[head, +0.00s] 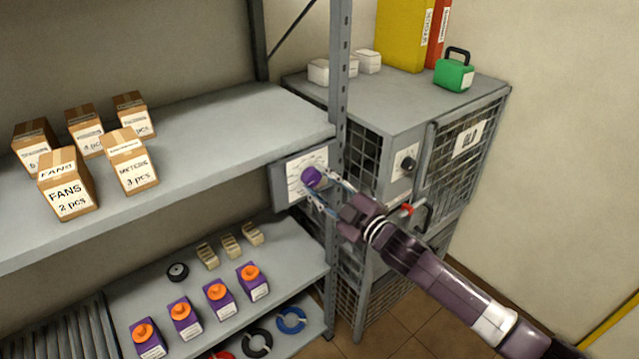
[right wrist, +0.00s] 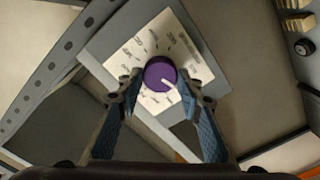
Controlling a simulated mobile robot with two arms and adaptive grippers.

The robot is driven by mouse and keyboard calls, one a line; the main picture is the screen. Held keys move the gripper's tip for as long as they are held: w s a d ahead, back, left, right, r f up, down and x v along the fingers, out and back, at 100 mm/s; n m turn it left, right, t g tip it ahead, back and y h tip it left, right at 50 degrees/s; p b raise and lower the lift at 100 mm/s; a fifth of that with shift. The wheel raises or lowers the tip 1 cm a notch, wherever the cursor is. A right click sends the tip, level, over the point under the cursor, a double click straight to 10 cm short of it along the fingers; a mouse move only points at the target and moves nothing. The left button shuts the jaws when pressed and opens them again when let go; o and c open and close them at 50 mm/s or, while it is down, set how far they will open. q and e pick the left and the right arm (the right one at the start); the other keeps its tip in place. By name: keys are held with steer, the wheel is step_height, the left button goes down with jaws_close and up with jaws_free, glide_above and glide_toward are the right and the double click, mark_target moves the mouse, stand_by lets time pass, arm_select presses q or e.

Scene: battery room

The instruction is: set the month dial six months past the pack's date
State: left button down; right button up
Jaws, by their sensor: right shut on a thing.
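The month dial is a purple knob (head: 311,176) on a pale label plate (head: 296,181), on a grey box at the end of the shelf rack. In the right wrist view, the knob (right wrist: 159,71) has a white pointer mark aimed toward the picture's lower right. Small month marks ring it on the white label (right wrist: 143,50), too blurred to read. My right gripper (head: 319,187) is shut on the knob, one finger at each side. Which pack carries the date is unclear; purple packs with orange tops (head: 216,299) stand on the lower shelf, labels unreadable. My left gripper is not in view.
Cardboard boxes (head: 70,185) stand on the upper shelf. A steel rack post (head: 339,100) rises right beside the dial. A mesh cage (head: 465,150) with a black knob (head: 408,163) stands to the right, with a green case (head: 454,75) on top.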

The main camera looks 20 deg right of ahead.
steer(key=shift+f+n, duration=0.25)
steer(key=shift+n, duration=0.95)
steer(key=o, duration=0.9)
steer(key=shift+o, duration=1.3)
steer(key=shift+r, duration=0.1)
steer(key=shift+s, duration=0.1)
steer(key=v, duration=1.2)
